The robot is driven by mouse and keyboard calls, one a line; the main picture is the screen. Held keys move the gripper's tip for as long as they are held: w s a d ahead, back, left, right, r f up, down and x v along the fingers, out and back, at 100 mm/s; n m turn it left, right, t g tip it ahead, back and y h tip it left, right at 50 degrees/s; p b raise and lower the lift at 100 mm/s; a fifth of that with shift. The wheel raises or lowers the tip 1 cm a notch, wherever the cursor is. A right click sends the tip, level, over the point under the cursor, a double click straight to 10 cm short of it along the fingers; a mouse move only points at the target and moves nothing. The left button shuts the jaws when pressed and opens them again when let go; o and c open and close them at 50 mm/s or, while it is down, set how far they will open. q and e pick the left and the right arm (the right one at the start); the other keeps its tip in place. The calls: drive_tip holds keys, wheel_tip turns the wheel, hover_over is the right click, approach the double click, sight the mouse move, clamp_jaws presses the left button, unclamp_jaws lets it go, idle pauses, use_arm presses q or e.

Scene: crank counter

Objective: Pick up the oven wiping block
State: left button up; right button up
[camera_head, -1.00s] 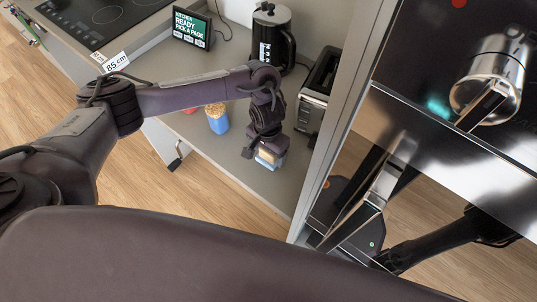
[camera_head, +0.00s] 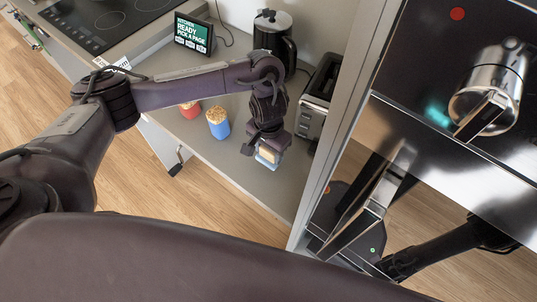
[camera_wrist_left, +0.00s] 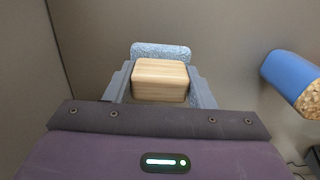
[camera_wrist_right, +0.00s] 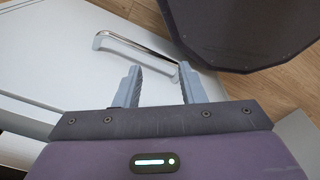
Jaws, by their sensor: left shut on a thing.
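The wiping block has a pale wooden grip over a speckled blue-grey pad. In the head view the wiping block (camera_head: 267,156) shows low in my left gripper (camera_head: 268,148), over the grey counter near its front edge. In the left wrist view the wooden grip of the block (camera_wrist_left: 160,80) sits between both fingers of my left gripper (camera_wrist_left: 160,88), which is shut on it. The pad shows beyond the wood. Whether its underside is clear of the counter is hard to tell. My right gripper (camera_wrist_right: 160,82) is open and empty in the right wrist view.
A toaster (camera_head: 316,96), black kettle (camera_head: 272,36) and display (camera_head: 193,33) stand behind. The tall oven (camera_head: 440,140) is right. A handle (camera_wrist_right: 135,47) is beyond my right gripper.

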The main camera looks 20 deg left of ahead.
use_arm(q)
wheel_tip(320, 180, up, 16)
drive_tip(key=p, duration=0.2)
